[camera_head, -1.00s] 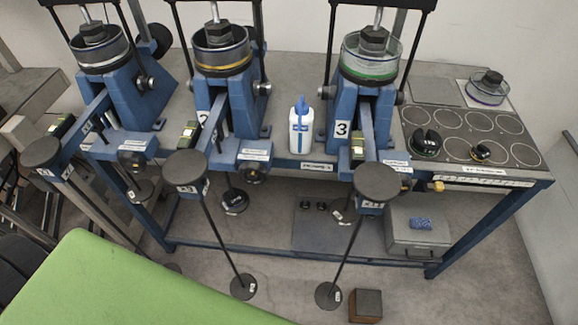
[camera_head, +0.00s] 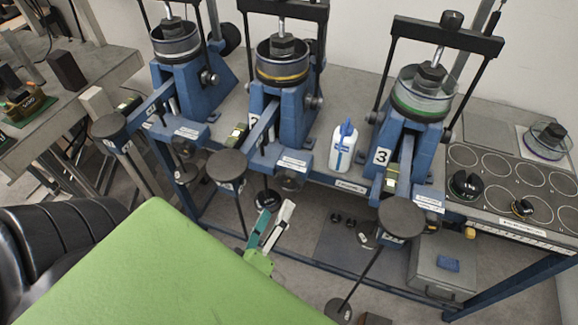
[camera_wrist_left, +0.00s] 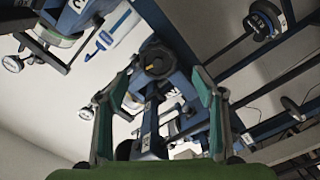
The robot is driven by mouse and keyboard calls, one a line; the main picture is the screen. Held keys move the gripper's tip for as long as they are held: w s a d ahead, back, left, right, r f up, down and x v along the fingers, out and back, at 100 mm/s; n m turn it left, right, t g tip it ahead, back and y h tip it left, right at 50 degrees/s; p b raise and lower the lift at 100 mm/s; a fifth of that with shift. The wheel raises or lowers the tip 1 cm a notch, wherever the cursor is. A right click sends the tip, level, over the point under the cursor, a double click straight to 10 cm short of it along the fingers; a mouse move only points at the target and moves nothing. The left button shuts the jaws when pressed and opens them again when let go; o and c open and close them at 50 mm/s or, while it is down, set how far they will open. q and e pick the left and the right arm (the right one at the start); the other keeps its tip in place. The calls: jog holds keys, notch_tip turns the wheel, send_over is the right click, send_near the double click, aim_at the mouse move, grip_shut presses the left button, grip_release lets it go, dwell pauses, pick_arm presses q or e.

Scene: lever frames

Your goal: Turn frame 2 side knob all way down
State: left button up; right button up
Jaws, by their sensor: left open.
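Lever frame 2 (camera_head: 262,110) is the middle blue frame in the head view, with a yellow-ringed pot on top. A small dark knob (camera_head: 313,102) sits on its right side. A black knob (camera_head: 291,181) sits on the front rail beside its lever. In the wrist view a black lobed knob (camera_wrist_left: 157,60) lies beyond the open fingers, roughly centred between them and apart from them. My left gripper (camera_head: 275,211) is open and empty, below and in front of frame 2's front knob. It also shows in the wrist view (camera_wrist_left: 158,88). My right gripper is not visible.
Frame 2's lever ends in a round dark pad (camera_head: 227,166), left of my gripper. A white bottle (camera_head: 342,150) stands between frame 2 and frame 3 (camera_head: 413,130). A grey box (camera_head: 440,265) is on the lower shelf. Frame 1 (camera_head: 190,85) stands left.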

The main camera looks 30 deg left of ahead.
aim_at(287, 185)
pick_arm(q)
jog(key=shift+w+a+r, duration=0.25)
jog(key=shift+r, duration=0.15)
jog(key=x, duration=0.9)
jog(key=shift+w, duration=0.15)
jog(key=shift+c, duration=0.3)
jog(key=shift+f, duration=0.1)
jog(key=c, duration=1.4)
